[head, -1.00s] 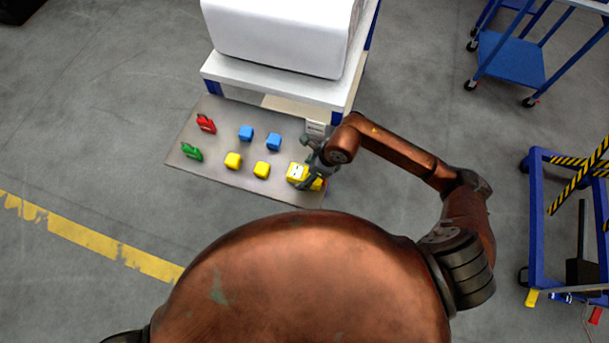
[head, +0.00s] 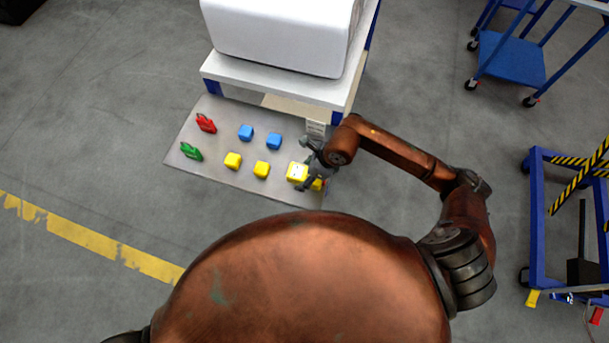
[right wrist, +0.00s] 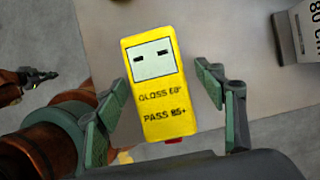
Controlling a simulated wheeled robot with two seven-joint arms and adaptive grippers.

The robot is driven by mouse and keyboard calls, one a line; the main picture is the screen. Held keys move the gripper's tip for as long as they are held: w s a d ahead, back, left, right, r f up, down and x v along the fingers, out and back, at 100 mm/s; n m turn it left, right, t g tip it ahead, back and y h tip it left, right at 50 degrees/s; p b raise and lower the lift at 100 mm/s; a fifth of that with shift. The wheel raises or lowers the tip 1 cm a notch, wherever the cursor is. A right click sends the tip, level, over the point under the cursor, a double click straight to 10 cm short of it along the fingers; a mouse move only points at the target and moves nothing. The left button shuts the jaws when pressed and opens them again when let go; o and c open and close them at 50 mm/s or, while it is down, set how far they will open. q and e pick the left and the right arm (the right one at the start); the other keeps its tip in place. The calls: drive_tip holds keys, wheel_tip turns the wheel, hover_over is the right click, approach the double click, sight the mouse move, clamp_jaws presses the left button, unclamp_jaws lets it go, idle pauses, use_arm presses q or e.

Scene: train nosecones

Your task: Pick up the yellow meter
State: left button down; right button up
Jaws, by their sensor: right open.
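The yellow meter (head: 297,172) lies at the right end of the grey mat (head: 216,173). In the right wrist view the meter (right wrist: 157,90) shows its pale display with two dark marks and the printing "GLOSS 60°" and "PASS 85+". My right gripper (head: 304,165) is at the meter and open. In the right wrist view its two green-grey fingers (right wrist: 162,76) stand on either side of the meter, with a gap on each side. A small dark pincer-like part (right wrist: 38,79), probably my left gripper, shows at the left edge there; its jaw state is unclear.
Yellow cubes (head: 233,160), blue cubes (head: 246,132), a red item (head: 206,123) and a green item (head: 191,151) lie left of the meter. A grey block with printing (right wrist: 298,32) stands near. A white-topped table (head: 270,87) borders the mat behind.

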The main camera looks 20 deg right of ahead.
drive_tip(key=shift+c, duration=0.5)
drive_tip(key=c, duration=1.4)
drive_tip(key=shift+c, duration=0.5)
drive_tip(key=shift+r, duration=0.1)
